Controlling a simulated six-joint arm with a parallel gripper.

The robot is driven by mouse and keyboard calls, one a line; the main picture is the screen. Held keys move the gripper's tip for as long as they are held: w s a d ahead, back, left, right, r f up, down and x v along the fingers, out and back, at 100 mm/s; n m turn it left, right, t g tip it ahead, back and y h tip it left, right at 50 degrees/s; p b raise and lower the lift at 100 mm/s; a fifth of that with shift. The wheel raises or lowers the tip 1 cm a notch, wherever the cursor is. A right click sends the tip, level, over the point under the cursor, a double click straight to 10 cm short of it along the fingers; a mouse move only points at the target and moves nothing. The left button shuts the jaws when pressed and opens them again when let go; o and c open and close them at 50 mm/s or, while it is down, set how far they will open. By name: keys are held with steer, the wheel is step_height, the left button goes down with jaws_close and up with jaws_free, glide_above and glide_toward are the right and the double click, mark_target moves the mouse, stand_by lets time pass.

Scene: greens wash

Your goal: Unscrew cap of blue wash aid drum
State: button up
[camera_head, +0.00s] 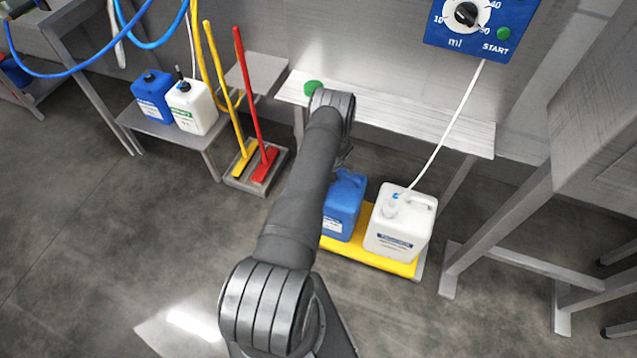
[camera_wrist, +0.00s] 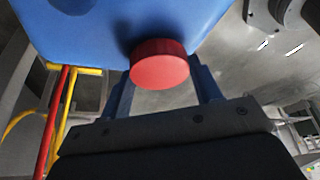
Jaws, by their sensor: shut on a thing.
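The blue drum (camera_head: 342,207) stands in the yellow tray, left of a white drum, partly behind my arm. Its blue body (camera_wrist: 125,28) fills the top of the wrist view. A round red cap (camera_wrist: 160,66) shows against the drum, with a dark shadow beside it. My gripper (camera_wrist: 162,76) has one finger on each side of the red cap and is shut on it. Whether the cap still sits on the drum's neck cannot be told. In the head view my arm hides the cap and most of the gripper.
The white drum (camera_head: 402,228) has a thin tube running up to a blue dial panel (camera_head: 478,28). The yellow tray (camera_head: 372,256) holds both drums. A bench (camera_head: 400,112) stands behind, with a green round item (camera_head: 312,88) on it. A red broom (camera_head: 249,90) stands left.

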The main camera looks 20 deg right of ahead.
steer(key=o, duration=1)
